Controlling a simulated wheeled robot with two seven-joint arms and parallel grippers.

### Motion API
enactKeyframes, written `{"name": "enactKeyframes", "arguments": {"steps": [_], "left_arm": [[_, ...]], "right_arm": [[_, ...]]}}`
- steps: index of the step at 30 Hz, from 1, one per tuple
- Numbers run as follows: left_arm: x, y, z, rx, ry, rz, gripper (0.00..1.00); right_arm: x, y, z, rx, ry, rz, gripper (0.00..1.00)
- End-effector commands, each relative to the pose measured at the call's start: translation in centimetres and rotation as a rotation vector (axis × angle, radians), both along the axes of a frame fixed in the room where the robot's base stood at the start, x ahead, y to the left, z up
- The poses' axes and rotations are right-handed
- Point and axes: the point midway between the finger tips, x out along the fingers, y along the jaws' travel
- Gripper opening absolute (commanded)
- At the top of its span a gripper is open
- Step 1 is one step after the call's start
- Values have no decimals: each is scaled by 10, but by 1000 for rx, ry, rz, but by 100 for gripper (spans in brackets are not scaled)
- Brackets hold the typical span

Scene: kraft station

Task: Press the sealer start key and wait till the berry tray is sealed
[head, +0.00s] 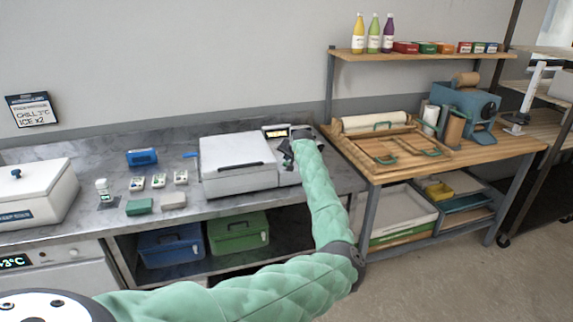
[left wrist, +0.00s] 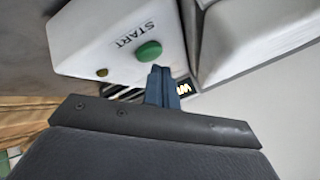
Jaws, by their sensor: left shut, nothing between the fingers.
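The sealer (head: 238,160) is a white box with a closed lid and a dark handle, on the marble counter. Its control panel with a small lit display (head: 275,133) is at its right rear. My left gripper (head: 287,158) is over that panel, shut and empty. In the left wrist view, the green round start key (left wrist: 149,51) sits beside the word START on a white housing. The shut fingertips (left wrist: 160,72) are just beside the key; I cannot tell whether they touch it. The berry tray is not visible. My right gripper is not in view.
The counter (head: 105,235) holds a blue device (head: 142,157), several small labelled packs and a white box (head: 35,195) at left. Green (head: 238,232) and blue (head: 170,248) crates stand below. A wooden bench (head: 450,155) stands at right.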

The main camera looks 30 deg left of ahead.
Motion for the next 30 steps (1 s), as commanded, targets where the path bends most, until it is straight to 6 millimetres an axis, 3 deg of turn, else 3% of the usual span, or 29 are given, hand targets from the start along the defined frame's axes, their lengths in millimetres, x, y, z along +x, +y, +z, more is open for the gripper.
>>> {"name": "enactKeyframes", "arguments": {"steps": [30], "left_arm": [[0, 0, -9, 1, 2, -1, 0]], "right_arm": [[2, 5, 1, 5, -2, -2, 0]]}}
